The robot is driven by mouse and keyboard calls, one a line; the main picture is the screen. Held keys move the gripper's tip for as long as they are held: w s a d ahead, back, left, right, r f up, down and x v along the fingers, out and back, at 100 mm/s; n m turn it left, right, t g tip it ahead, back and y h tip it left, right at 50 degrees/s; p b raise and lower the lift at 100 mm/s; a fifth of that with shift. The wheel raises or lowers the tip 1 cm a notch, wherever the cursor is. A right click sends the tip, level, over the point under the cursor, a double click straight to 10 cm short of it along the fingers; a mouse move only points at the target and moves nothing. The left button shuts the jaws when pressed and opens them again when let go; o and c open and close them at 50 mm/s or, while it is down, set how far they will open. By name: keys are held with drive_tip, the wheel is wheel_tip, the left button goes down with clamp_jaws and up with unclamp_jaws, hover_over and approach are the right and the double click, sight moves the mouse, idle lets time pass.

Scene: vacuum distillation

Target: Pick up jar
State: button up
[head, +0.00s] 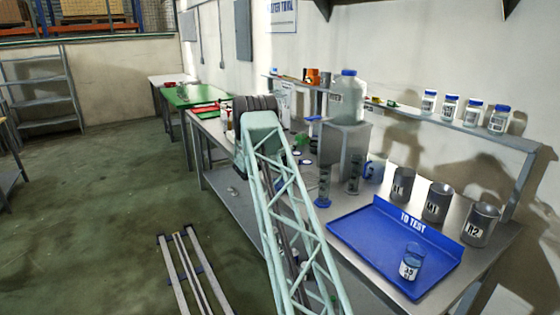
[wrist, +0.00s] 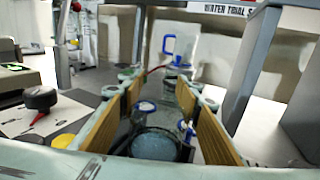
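Several clear jars with blue lids and white labels stand on the raised wall shelf at the right in the head view; one jar (head: 474,114) is among them. A blue-tinted labelled container (head: 411,262) stands on the blue "TO TEST" tray (head: 365,248). I cannot tell which is the task's jar. My gripper (wrist: 160,85) is open in the wrist view, its two tan-padded fingers well apart. Blue-topped glassware (wrist: 145,106) shows between the fingers, with no visible grip on it. In the head view my arm hides the gripper. It is far from the shelf jars.
A large blue-capped bottle (head: 347,97) stands on a grey box (head: 342,150). Two blue-based cylinders, one in front (head: 323,186), stand near my arm. Open floor (head: 120,190) lies at left.

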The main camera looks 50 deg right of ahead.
clamp_jaws()
drive_tip(key=shift+r, duration=0.25)
idle(0.6)
wheel_tip(320, 180, up, 9)
drive_tip(key=p, duration=0.2)
idle(1.1)
drive_tip(key=shift+r, duration=0.25)
idle(0.7)
